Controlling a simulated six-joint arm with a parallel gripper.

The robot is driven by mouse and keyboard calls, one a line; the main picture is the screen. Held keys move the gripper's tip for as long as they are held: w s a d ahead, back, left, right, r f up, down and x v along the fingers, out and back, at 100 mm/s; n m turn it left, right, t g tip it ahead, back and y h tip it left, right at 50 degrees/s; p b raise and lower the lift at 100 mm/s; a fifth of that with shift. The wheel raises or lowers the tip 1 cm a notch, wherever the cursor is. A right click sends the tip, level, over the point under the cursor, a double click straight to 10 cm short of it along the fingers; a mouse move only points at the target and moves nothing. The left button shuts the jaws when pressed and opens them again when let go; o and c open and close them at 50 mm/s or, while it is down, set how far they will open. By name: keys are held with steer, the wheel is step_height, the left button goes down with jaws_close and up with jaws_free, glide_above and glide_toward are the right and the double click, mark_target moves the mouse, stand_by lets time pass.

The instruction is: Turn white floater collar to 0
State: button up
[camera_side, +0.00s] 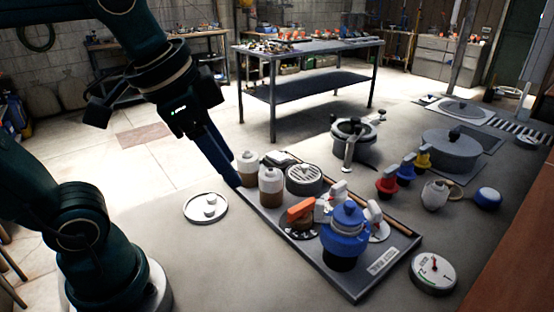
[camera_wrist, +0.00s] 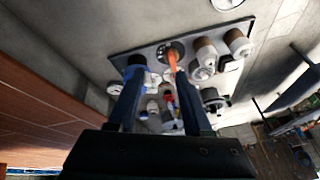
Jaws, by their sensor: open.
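I cannot tell for certain which thing is the white floater collar. A blue-topped unit with a wide blue collar (camera_side: 343,242) stands upright on the front of a dark tray (camera_side: 377,280). White parts sit close behind it, beside an orange handle (camera_side: 299,210). A white round dial with red marks (camera_side: 433,270) lies right of the tray. My gripper (camera_side: 237,181) is open and empty, above the tray's left corner near two white-capped bottles (camera_side: 270,185). In the wrist view its fingers (camera_wrist: 160,76) are apart, with the orange handle (camera_wrist: 172,60) between them; the left finger partly covers blue.
A slotted grey-white cap (camera_side: 304,177) is on the tray. A white plate (camera_side: 206,208) lies left of it. Behind and right are a pot-like housing (camera_side: 354,140), red, blue and yellow handled valves (camera_side: 405,174), a white jar (camera_side: 434,195) and a workbench (camera_side: 308,83).

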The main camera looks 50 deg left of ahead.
steer(key=w+r+m+g, duration=0.1)
steer(key=w+r+m, duration=0.1)
steer(key=w, duration=0.2)
steer(key=m+g, duration=0.4)
steer(key=m, duration=0.1)
glide_above(320, 201)
step_height(320, 201, down, 7)
steer(key=shift+f, duration=2.9)
jaws_close()
